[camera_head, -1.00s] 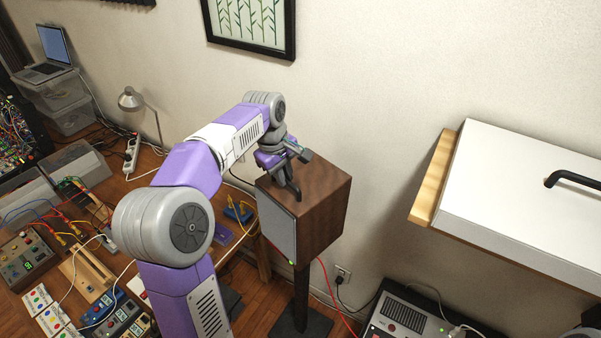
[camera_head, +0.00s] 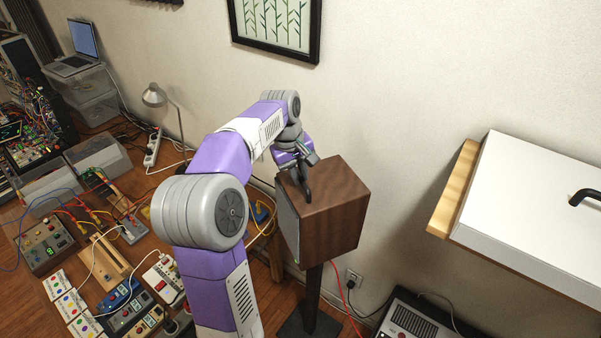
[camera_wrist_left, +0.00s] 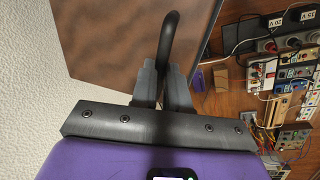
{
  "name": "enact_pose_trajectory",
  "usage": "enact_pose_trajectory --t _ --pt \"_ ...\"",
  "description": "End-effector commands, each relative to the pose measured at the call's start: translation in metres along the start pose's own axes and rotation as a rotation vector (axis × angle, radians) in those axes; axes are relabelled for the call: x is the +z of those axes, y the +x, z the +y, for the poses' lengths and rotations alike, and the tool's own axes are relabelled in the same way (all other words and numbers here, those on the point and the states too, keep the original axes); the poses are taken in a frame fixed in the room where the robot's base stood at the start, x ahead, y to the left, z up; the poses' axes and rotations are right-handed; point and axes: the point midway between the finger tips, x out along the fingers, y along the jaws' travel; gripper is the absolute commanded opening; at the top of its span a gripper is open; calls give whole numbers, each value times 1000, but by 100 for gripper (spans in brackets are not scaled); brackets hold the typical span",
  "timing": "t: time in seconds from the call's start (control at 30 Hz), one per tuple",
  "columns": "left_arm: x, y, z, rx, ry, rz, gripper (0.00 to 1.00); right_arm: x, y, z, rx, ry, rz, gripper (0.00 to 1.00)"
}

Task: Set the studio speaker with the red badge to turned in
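The studio speaker (camera_head: 335,220) is a brown wooden box with a grey front grille, standing on a dark stand (camera_head: 312,300) near the wall. The grille faces left and shows only as a narrow strip. I see no red badge in these frames. My left gripper (camera_head: 303,180) is over the speaker's top, near its front edge. In the left wrist view, the two grey fingers (camera_wrist_left: 163,82) are close together on either side of a black bar handle (camera_wrist_left: 170,40). The handle stands against the brown wood of the speaker (camera_wrist_left: 110,40). My right gripper is out of view.
A white box (camera_head: 540,200) on a wooden ledge juts out at the right. A grey unit with a vent (camera_head: 415,320) is low at the front right. Cabled electronics (camera_head: 45,245) crowd the table at left. A framed picture (camera_head: 275,30) hangs behind.

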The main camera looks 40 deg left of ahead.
Motion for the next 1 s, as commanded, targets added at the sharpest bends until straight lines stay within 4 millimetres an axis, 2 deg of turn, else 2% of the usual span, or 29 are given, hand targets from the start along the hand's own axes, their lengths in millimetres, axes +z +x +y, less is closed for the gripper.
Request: enact_pose_trajectory --t 0.03,0.17,0.47,0.57,0.8,1.0 --pt "-1 -2 0 3 0 5 21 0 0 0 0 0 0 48" --pt "-1 -1 0 2 0 4 40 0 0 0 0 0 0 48" --pt "0 -2 0 1 0 2 40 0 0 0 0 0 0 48" --pt "-1 -12 1 3 0 4 40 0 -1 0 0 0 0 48" --pt "-1 -53 1 4 0 6 40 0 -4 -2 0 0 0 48" --pt "-1 -74 0 2 0 5 40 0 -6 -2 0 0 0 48"
